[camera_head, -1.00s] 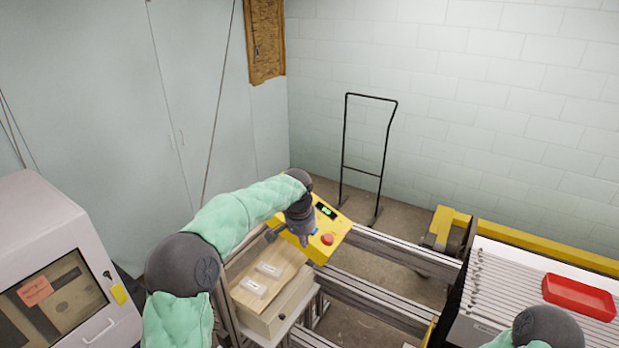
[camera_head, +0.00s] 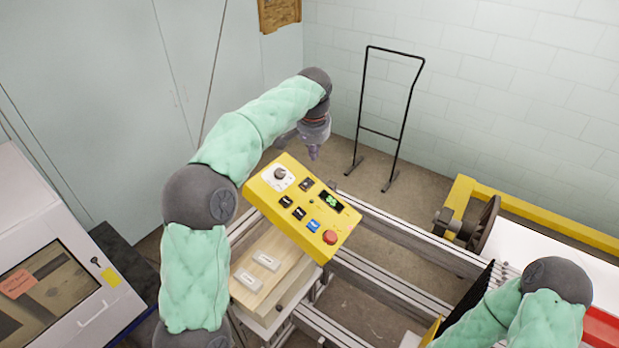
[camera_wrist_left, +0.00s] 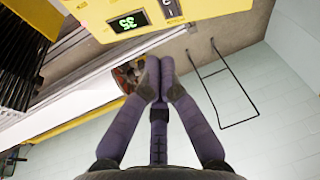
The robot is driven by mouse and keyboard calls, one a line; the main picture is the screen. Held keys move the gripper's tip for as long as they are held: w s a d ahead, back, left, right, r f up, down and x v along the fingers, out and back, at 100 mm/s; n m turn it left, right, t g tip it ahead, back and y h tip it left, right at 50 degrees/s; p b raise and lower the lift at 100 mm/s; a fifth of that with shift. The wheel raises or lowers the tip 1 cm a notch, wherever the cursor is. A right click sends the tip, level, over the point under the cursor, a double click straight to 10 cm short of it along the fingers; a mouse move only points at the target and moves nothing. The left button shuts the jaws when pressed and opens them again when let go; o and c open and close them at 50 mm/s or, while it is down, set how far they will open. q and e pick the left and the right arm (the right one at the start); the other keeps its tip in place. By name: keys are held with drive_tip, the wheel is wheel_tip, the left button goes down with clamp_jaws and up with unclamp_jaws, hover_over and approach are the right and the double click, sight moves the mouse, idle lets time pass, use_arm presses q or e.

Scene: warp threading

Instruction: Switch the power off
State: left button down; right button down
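The yellow control panel (camera_head: 266,192) is tilted up on a stand in the head view. It carries a dark knob (camera_head: 280,174) on a white dial, several black switches, a blue switch (camera_head: 313,226), a red round button (camera_head: 330,237) and a lit green display (camera_head: 331,201). My left gripper (camera_head: 314,153) hangs above and behind the panel's far edge, apart from it. In the left wrist view its fingers (camera_wrist_left: 157,78) are together and empty. The panel's edge and display (camera_wrist_left: 128,22) show upside down there. My right gripper is out of view; only its arm shows.
A black metal frame (camera_head: 381,134) stands behind, by the wall. Metal rails (camera_head: 400,240) run to the right. A pale cabinet (camera_head: 60,260) stands at left.

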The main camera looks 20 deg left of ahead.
use_arm(q)
drive_tip(key=shift+f, duration=0.1)
drive_tip(key=p, duration=0.2)
approach(308, 186)
drive_tip(key=x, duration=0.5)
drive_tip(key=shift+w+d+f, duration=0.15)
drive_tip(key=shift+w+d, duration=0.15)
drive_tip(key=shift+w, duration=0.05)
drive_tip(key=shift+a+f, duration=0.25)
drive_tip(key=shift+f, duration=0.35)
drive_tip(key=b, duration=0.1)
drive_tip(key=f+b, duration=0.1)
drive_tip(key=b, duration=0.1)
drive_tip(key=shift+s+a+f+t+h, duration=0.1)
drive_tip(key=shift+a+t+h, duration=0.2)
drive_tip(key=shift+t, duration=0.1)
drive_tip(key=shift+d+r, duration=0.1)
drive_tip(key=shift+r, duration=0.15)
drive_tip(key=shift+p, duration=0.3)
